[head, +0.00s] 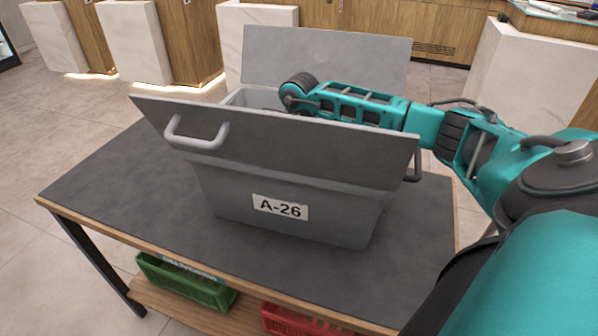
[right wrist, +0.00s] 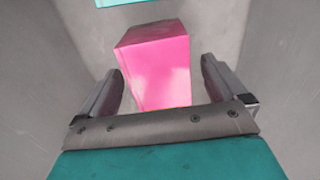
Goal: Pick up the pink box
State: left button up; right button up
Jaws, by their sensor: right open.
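The pink box (right wrist: 158,66) lies inside the grey bin and shows in the right wrist view, just ahead of and between the fingers. My right gripper (right wrist: 160,85) is open, with one finger on each side of the pink box's near part; I cannot tell whether they touch it. In the head view my right arm reaches over the grey bin (head: 292,215), which is labelled A-26 and has its flaps open. The bin's front flap hides the right gripper and the pink box there. My left gripper is not in view.
The bin stands on a dark table (head: 110,185) with free room to its left. A teal item (right wrist: 130,3) shows at the top of the right wrist view. A green crate (head: 185,283) and a red crate (head: 300,322) sit on the shelf below.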

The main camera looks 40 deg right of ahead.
notch_tip(320, 180, down, 3)
jog(key=c, duration=1.1)
